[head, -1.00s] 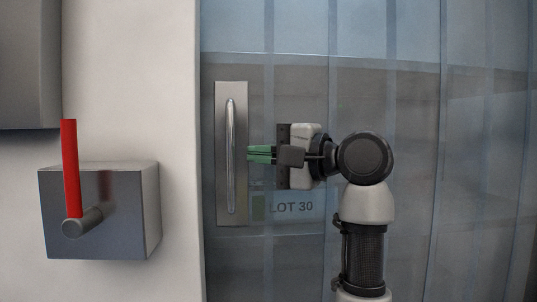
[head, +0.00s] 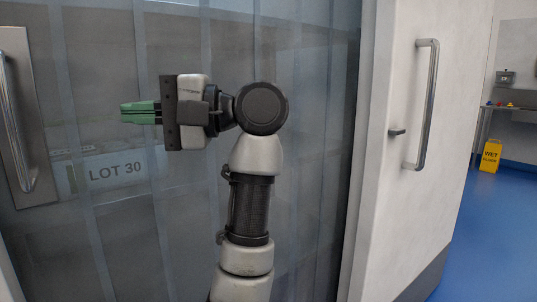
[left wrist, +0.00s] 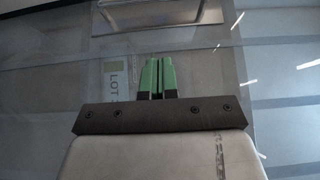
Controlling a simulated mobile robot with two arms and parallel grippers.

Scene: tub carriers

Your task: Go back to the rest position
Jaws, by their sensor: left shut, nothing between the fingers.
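My left gripper (head: 138,112) is shut and empty, its green fingers together and pointing left in the head view. It is held up in front of a strip curtain (head: 310,130) of translucent panels, apart from the handle at the left. In the left wrist view the green fingertips (left wrist: 158,62) lie side by side with nothing between them. My left arm rises from the bottom of the head view with the forearm upright. My right gripper is not in view.
A metal plate with an upright handle (head: 14,125) is at the far left. A "LOT 30" label (head: 116,171) shows behind the gripper. A white door with a long handle (head: 427,105) stands to the right. Beyond it are blue floor (head: 490,225) and a yellow wet-floor sign (head: 490,156).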

